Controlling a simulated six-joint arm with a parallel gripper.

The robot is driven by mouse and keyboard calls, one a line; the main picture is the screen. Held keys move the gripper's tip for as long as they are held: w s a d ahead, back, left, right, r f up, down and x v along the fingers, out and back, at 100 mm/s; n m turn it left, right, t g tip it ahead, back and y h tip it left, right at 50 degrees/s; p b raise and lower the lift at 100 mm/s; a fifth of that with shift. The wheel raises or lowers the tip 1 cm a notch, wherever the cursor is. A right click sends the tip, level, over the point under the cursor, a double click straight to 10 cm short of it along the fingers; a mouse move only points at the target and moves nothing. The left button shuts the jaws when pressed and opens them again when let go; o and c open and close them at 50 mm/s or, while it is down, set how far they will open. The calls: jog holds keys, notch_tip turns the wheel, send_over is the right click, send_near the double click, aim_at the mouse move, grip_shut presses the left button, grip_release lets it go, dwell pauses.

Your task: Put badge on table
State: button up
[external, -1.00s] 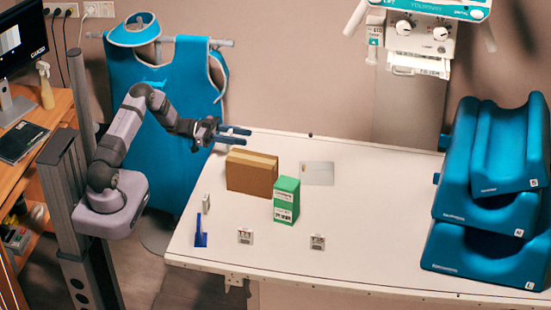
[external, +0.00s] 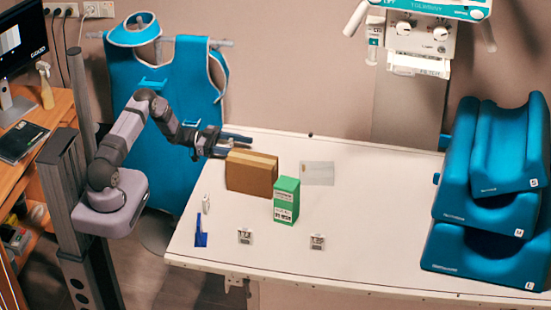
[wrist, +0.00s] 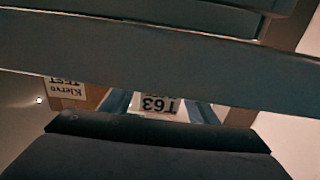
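A pale flat card (external: 317,173), with a small mark at its left end, lies on the white table (external: 370,215) behind the green box; it may be the badge, but I cannot read it. My gripper (external: 232,145) is at the table's back left edge, just behind and above the brown box's left end. Dark gripper parts cover much of that view.
A brown cardboard box (external: 251,174) and a green box (external: 286,201) stand mid-table. Blue cushions (external: 490,200) fill the right end.

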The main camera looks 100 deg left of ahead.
dwell(0.3)
jog(key=s+b, duration=0.2)
jog(key=s, duration=0.3)
jog(key=shift+s, duration=0.35)
jog(key=shift+o, duration=0.5)
jog(key=shift+s+b, duration=0.4)
jog(key=shift+s, duration=0.4)
jog(key=shift+r, duration=0.15)
